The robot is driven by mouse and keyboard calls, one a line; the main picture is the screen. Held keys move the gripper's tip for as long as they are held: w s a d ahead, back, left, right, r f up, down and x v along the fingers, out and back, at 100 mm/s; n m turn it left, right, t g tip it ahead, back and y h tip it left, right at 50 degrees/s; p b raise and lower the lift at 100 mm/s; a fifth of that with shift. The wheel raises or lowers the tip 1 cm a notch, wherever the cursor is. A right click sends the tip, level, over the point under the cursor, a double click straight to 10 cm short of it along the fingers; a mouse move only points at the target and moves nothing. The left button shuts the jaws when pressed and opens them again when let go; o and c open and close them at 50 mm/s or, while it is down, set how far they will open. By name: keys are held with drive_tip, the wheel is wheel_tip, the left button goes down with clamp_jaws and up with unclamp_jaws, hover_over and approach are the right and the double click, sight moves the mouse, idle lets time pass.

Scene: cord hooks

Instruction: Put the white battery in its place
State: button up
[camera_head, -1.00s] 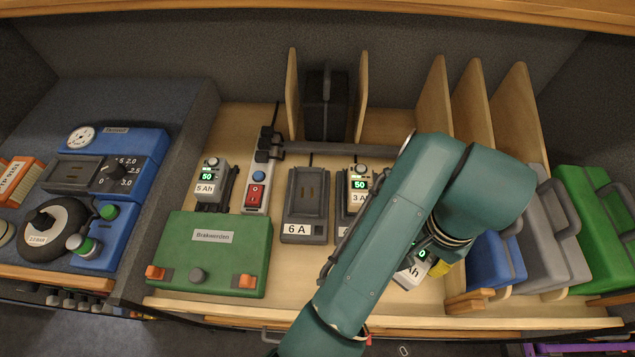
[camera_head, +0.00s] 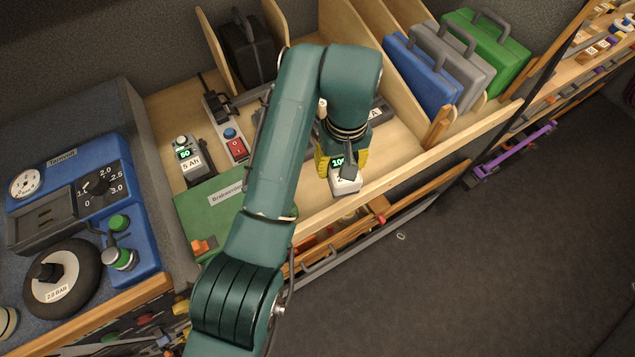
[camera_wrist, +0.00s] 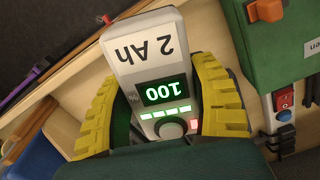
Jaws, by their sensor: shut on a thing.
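The white battery (camera_head: 346,184), marked 2 Ah with a lit display reading 100, is between the yellow fingers of my gripper (camera_head: 342,162). In the wrist view, my gripper (camera_wrist: 160,92) is shut on the battery (camera_wrist: 150,48), one finger on each side. In the head view it is over the front part of the wooden bench top; its height cannot be told. A grey charger (camera_head: 378,112) with a label ending in A shows right of my arm. My arm hides the other charger positions.
The 5 Ah battery (camera_head: 188,158), power strip (camera_head: 234,145) and green case (camera_head: 205,205) are left of my arm. Wooden dividers (camera_head: 372,62) and upright blue (camera_head: 420,75), grey (camera_head: 452,65) and green (camera_head: 487,42) cases stand right. Bare bench top (camera_head: 405,150) lies right of my gripper.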

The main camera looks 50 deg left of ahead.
drive_tip(key=s+a+n, duration=0.2)
drive_tip(key=a+n, duration=0.1)
drive_tip(key=a, duration=0.2)
hover_over(317, 184)
wheel_tip(317, 184, down, 6)
drive_tip(key=shift+r, duration=0.1)
drive_tip(key=shift+f, duration=2.25)
drive_tip(key=shift+f, duration=0.15)
drive_tip(key=o, duration=1.3)
drive_tip(key=shift+c, duration=0.2)
wheel_tip(317, 184, up, 12)
